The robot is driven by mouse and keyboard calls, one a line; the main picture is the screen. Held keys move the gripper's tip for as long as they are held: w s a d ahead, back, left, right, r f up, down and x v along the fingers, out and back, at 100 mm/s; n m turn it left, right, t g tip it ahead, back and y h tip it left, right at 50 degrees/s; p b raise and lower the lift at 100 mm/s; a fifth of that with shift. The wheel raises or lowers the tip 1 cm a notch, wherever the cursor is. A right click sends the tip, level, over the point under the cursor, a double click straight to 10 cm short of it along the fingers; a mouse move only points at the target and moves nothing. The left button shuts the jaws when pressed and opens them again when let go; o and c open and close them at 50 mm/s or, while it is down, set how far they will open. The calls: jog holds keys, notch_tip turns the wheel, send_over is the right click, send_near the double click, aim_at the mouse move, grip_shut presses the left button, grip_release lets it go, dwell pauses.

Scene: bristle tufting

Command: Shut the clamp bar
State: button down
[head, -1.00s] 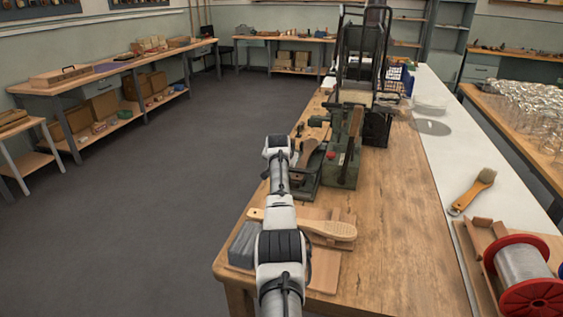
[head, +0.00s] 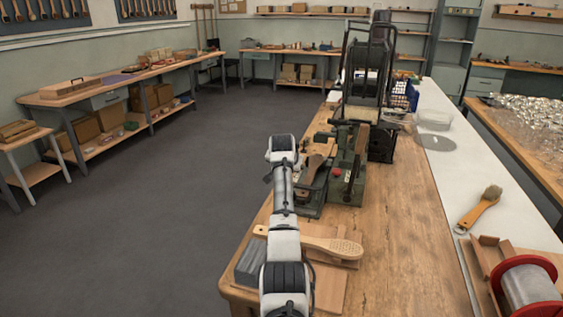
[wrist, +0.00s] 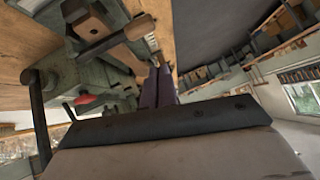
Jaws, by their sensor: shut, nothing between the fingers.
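The green metal fixture (head: 345,178) stands on the bench just beyond my arm, with a red knob (head: 337,172) on its near face. A brown, dark-edged bar (head: 357,160) stands up steeply on its right side; it looks like the clamp bar, raised, but I cannot be sure. A wooden brush body (head: 314,168) lies tilted on the fixture's left part. In the head view my arm hides the fingers.
A black-framed machine (head: 370,90) stands behind the fixture. A wire spool (head: 530,290) and a brush (head: 482,207) lie right. The bench's middle right is clear.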

jog(key=a+b+v, duration=0.1)
jog(key=v, duration=0.5)
jog(key=shift+r, duration=0.15)
